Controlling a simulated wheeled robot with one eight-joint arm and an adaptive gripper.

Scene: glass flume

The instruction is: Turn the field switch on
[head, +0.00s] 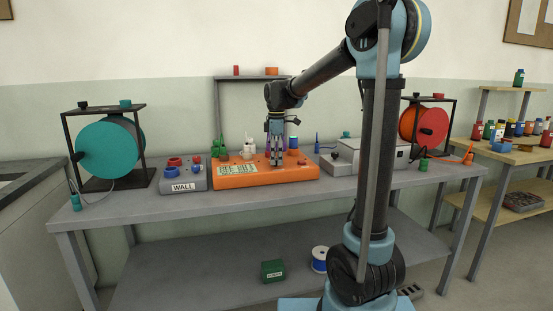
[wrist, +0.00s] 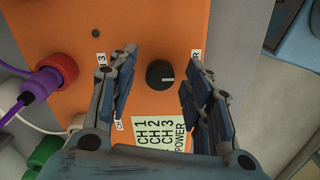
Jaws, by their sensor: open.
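The orange box (head: 296,174) stands on the grey bench with plugs and a label plate on top. In the wrist view its orange top (wrist: 150,25) fills the middle. A black round knob (wrist: 160,74) with a pale pointer line sits on it, between my fingers in the picture. I cannot read any field label.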

